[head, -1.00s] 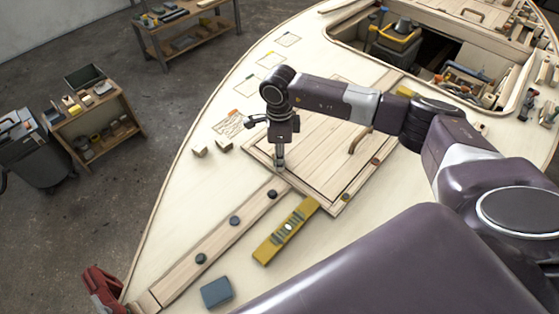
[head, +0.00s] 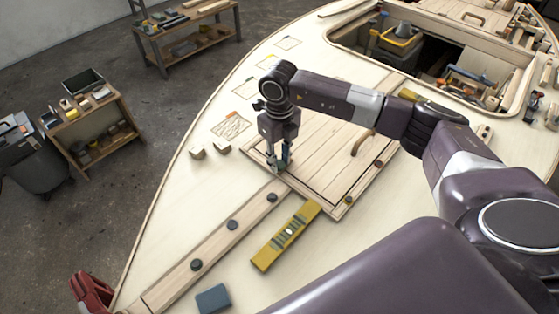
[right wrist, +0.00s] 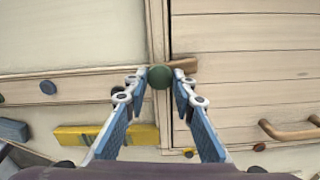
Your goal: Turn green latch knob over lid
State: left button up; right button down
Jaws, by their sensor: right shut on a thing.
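My right gripper (head: 279,164) is at the near left corner of the hatch lid (head: 318,142), pointing down. In the right wrist view my right gripper (right wrist: 160,82) has its fingertips on either side of the round green latch knob (right wrist: 160,76), shut on it. A short wooden latch bar (right wrist: 186,64) reaches right from the knob, across the frame seam onto the edge of the lid (right wrist: 240,85). In the head view the fingers mostly hide the knob. My left gripper is not in view.
A yellow level (head: 286,236) lies close to the lid frame. A wooden strip with several dark knobs (head: 232,225) runs toward the bow. A curved lid handle (head: 362,141), small wooden blocks (head: 196,152) and a blue-grey block (head: 213,299) are nearby. An open tool well (head: 440,70) lies behind.

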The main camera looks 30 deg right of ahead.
aim_at(280, 164)
jog(key=shift+r+m, duration=0.1)
jog(key=shift+m, duration=0.5)
jog(key=shift+w, duration=0.1)
jog(key=c, duration=1.6)
grip_release()
notch_tip(280, 164, up, 12)
